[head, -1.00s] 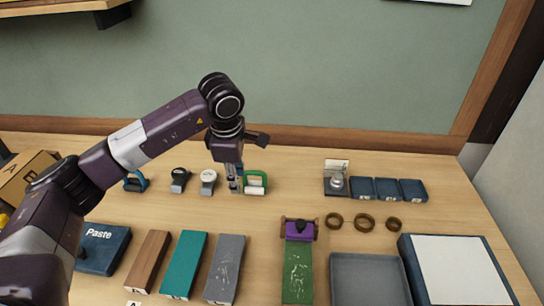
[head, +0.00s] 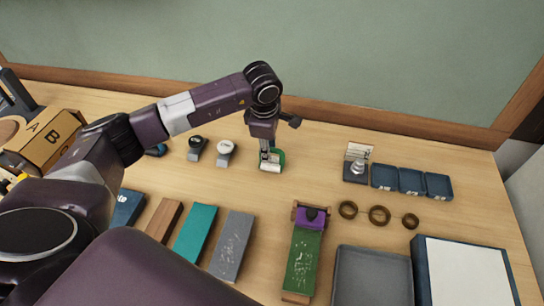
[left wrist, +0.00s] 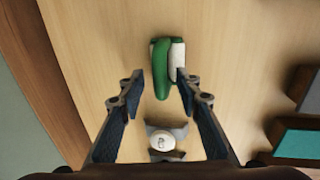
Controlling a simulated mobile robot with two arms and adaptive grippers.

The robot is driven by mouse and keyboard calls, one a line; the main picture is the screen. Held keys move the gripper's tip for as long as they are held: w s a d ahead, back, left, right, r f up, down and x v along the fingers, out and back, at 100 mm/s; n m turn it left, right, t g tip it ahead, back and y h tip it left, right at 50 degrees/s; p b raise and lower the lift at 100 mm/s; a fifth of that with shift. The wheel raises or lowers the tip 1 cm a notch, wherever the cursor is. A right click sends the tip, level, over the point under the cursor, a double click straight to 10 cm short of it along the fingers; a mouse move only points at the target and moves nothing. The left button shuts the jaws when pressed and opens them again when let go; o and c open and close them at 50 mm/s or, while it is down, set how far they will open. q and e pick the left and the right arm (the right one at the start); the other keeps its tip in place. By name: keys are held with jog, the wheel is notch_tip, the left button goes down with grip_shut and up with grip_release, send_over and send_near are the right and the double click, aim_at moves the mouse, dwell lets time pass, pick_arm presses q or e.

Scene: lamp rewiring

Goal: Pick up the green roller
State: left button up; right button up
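The green roller (head: 281,156) lies on the wooden table, partly hidden behind my left gripper in the head view. It has a green handle and a white roller part. In the left wrist view the green roller (left wrist: 161,72) shows at the upper middle, its handle end lying between the lines of the two fingertips. My left gripper (left wrist: 157,82) is open, with a finger on each side and nothing held. In the head view my left gripper (head: 266,160) points down at the roller. I cannot tell whether it touches. My right gripper is not in view.
A white-topped stamp (head: 226,148) and a dark-topped one (head: 197,146) stand left of the roller. Teal (head: 195,233) and grey (head: 232,244) blocks lie in front. A grey tray (head: 372,285) is at front right.

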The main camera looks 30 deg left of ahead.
pick_arm(q)
jog(key=shift+w+f, duration=0.1)
jog(key=shift+f, duration=0.2)
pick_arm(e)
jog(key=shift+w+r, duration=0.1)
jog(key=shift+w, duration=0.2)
pick_arm(q)
jog(key=shift+c, duration=0.6)
grip_shut()
jog(key=shift+r, duration=0.2)
